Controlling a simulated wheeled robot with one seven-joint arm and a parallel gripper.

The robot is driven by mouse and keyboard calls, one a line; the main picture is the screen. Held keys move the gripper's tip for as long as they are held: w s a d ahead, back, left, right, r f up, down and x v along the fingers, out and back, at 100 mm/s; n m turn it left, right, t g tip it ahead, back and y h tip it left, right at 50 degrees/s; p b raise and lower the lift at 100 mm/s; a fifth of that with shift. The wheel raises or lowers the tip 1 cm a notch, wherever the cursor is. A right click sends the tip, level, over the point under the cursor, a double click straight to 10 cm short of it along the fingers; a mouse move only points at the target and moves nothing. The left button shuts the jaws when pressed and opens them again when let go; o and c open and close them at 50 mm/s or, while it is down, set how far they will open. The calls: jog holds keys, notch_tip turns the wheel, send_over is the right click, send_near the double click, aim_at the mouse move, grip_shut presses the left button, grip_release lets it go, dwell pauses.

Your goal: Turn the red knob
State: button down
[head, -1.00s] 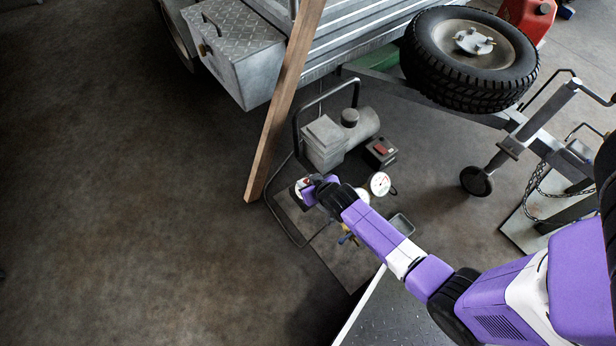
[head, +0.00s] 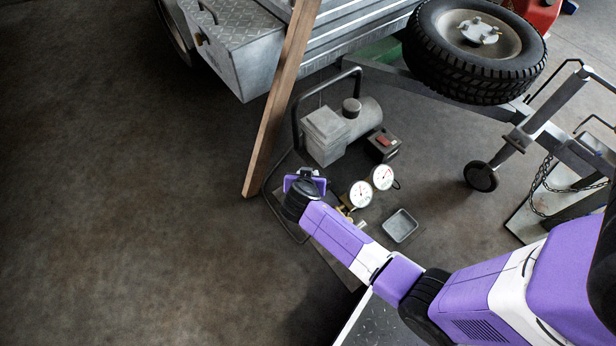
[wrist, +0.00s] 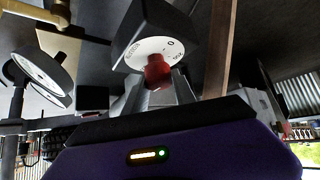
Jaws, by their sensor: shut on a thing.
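The red knob (wrist: 157,72) shows in the wrist view, in front of a white dial plate (wrist: 150,50) with dark markings on a dark box. My gripper (wrist: 158,88) has its grey fingers on either side of the knob and is shut on it. In the head view my gripper (head: 305,182) is at the left edge of the compressor frame, and the knob is hidden there. How far the knob is turned I cannot tell.
Two round white gauges (head: 371,186) stand close to the right of my gripper. A small grey tray (head: 400,225) lies nearby. The compressor (head: 335,135) and a leaning wooden plank (head: 281,100) are behind. A trailer wheel (head: 475,45) is at upper right. The floor at left is clear.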

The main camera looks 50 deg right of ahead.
jog(key=shift+a+f, duration=0.1)
dwell(0.3)
jog(key=c, duration=1)
grip_release()
jog(key=shift+c, duration=0.2)
jog(key=shift+p+v, duration=0.8)
jog(key=shift+v, duration=3.1)
